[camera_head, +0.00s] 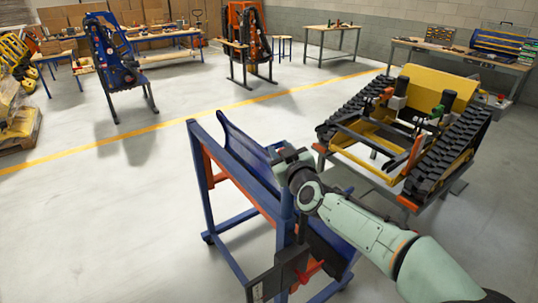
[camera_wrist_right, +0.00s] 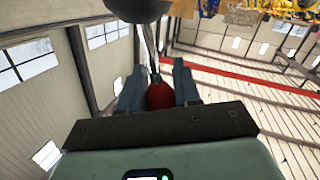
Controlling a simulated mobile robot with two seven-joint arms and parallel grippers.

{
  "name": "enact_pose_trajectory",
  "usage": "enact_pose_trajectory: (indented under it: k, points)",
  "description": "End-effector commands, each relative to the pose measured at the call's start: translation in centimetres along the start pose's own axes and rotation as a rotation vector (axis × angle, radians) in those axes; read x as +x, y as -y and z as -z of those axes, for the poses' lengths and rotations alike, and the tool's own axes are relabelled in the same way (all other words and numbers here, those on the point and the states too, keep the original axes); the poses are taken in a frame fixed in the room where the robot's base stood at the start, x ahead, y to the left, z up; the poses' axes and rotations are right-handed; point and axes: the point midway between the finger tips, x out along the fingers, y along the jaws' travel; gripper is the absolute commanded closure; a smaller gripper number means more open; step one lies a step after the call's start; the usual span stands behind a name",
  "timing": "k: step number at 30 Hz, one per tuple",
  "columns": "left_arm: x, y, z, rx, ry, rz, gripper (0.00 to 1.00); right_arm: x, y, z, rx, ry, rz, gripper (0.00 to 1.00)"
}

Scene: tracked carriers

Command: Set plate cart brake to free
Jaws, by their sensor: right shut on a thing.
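The plate cart (camera_head: 205,175) is a blue frame with orange rails in the middle of the head view, with a blue plate (camera_head: 243,145) standing in it. My right gripper (camera_head: 288,163) is at the cart's near right end, above a dark upright post. In the right wrist view my right gripper (camera_wrist_right: 160,88) is shut on a red knob (camera_wrist_right: 160,97), seen between its two fingers. My gripper and arm hide this knob in the head view. I cannot tell the brake's setting. My left gripper is not in view.
A tracked carrier (camera_head: 455,140) with black tracks stands close on the right. A red handle (camera_head: 308,272) and a dark box (camera_head: 290,262) sit low on the cart's near end. The floor left of the cart is clear up to a yellow line (camera_head: 150,129).

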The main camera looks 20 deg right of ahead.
Motion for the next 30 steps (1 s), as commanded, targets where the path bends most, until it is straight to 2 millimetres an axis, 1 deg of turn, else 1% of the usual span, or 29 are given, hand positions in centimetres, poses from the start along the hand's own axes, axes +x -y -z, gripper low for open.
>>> enact_pose_trajectory:
  k: [2, 8, 15, 21, 30]
  points:
    - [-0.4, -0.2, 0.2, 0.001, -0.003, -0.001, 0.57, 0.1, -0.7, 0.1, 0.071, 0.019, 0.012, 1.0]
    - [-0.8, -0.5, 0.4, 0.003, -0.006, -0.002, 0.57, 0.3, -1.6, -0.1, 0.254, 0.068, 0.042, 1.0]
    - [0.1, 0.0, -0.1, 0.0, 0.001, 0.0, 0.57, 0.8, -3.0, -1.0, 0.461, 0.125, 0.07, 1.0]
    - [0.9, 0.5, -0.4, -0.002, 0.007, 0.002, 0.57, 1.1, -3.7, -1.6, 0.606, 0.165, 0.093, 1.0]
    - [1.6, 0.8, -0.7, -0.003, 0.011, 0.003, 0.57, 1.4, -4.3, -2.1, 0.737, 0.201, 0.114, 1.0]
